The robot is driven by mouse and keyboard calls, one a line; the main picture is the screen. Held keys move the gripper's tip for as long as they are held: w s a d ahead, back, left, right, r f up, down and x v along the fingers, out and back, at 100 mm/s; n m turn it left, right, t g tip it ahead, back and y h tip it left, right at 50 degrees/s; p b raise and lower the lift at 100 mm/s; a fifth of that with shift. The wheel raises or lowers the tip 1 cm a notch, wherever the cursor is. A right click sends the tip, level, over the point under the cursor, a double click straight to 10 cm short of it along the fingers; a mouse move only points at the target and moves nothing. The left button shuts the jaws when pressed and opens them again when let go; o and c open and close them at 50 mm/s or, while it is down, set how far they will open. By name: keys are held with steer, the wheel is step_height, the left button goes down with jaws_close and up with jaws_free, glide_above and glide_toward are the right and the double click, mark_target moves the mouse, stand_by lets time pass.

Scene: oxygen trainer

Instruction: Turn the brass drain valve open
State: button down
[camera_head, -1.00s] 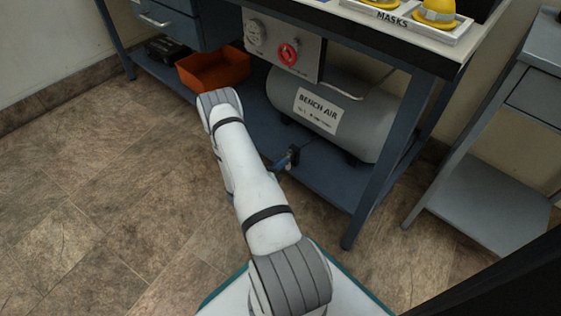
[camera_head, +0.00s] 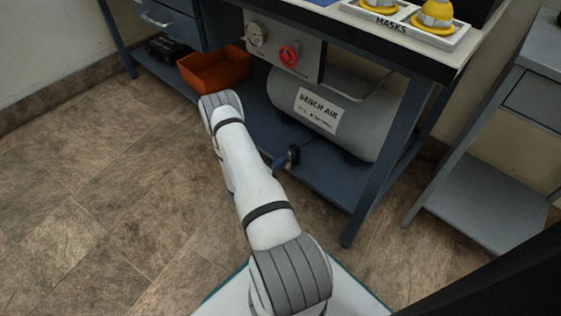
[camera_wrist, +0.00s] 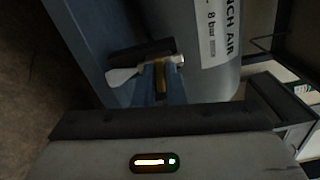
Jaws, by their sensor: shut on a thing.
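The brass drain valve (camera_wrist: 160,80) shows as a small brass piece between my blue fingers in the wrist view, below the grey air tank. A pale flat paddle (camera_wrist: 121,76) sticks out to its left and a dark block (camera_wrist: 148,50) lies just beyond. My gripper (camera_wrist: 161,75) is shut on the brass piece; which part it grips is partly hidden. In the head view my gripper (camera_head: 285,160) is small and dark, low in front of the tank (camera_head: 350,115). The valve cannot be made out there.
The tank rests on the blue lower shelf (camera_head: 335,180) of the bench, near a bench leg (camera_head: 378,170). An orange bin (camera_head: 213,70) sits left on the shelf. A panel with a red knob (camera_head: 290,55) is above. Floor (camera_head: 90,200) at left is clear.

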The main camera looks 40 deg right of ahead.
steer(key=shift+f+n, duration=0.1)
steer(key=shift+n, duration=0.8)
steer(key=c, duration=1.5)
jaws_free()
steer(key=a+p, duration=0.2)
steer(key=a, duration=0.5)
steer(key=shift+s+a+p, duration=0.35)
steer(key=shift+a, duration=0.05)
